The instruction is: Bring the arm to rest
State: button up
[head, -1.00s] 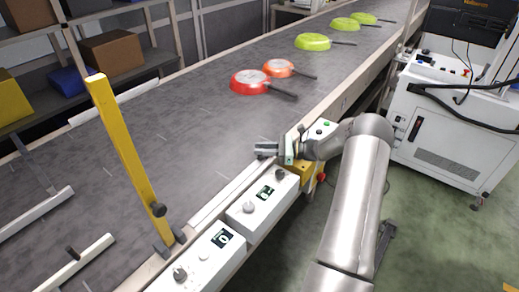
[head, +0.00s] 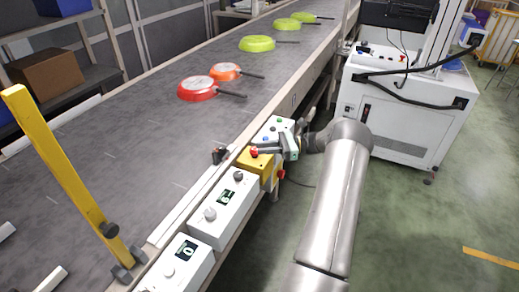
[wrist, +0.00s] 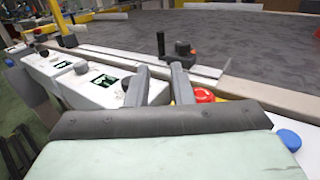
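My gripper (head: 264,145) is at the near edge of the conveyor, above the yellow box (head: 252,164) with a red button (head: 254,153). Its fingers point left, toward the belt. In the wrist view the two dark fingers of my gripper (wrist: 160,76) stand apart with nothing held between them. The red button (wrist: 204,95) shows just right of the fingers there. I cannot tell whether the gripper touches the box. My silver arm reaches up from the bottom of the head view.
The conveyor (head: 135,140) carries a red pan (head: 198,92), an orange pan (head: 226,73) and several green pans (head: 257,44). White control boxes (head: 223,210) line its near edge. A yellow post (head: 62,170) stands left. A white cabinet (head: 405,105) stands right, with open floor before it.

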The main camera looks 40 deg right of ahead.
dwell(0.4)
jog(key=s+a+r+n+g+h, duration=0.2)
jog(key=a+n+g, duration=0.1)
jog(key=a, duration=0.5)
jog(key=s+a+r+n+g+h, duration=0.1)
jog(key=a+r+n+g+h, duration=0.15)
jog(key=a, duration=0.45)
jog(key=s+a+r+n+g+h, duration=0.1)
jog(key=s+a+r+n+g, duration=0.2)
jog(key=a, duration=0.5)
jog(key=s+a+r+n+g+h+p, duration=0.1)
jog(key=s+a+n+h, duration=0.35)
jog(key=s, duration=0.25)
jog(key=s+a+r+n+h, duration=0.2)
jog(key=s+a+n+h, duration=0.15)
jog(key=s+n, duration=0.2)
jog(key=s+f+n+t+h+b, duration=0.1)
jog(key=s+f+n, duration=0.3)
jog(key=s, duration=0.5)
jog(key=shift+a+f+n+h+b, duration=0.2)
jog(key=shift+a+n+h+b, duration=0.15)
jog(key=shift+n+h+b, duration=0.35)
jog(key=shift+s+t, duration=0.1)
jog(key=shift+t, duration=0.15)
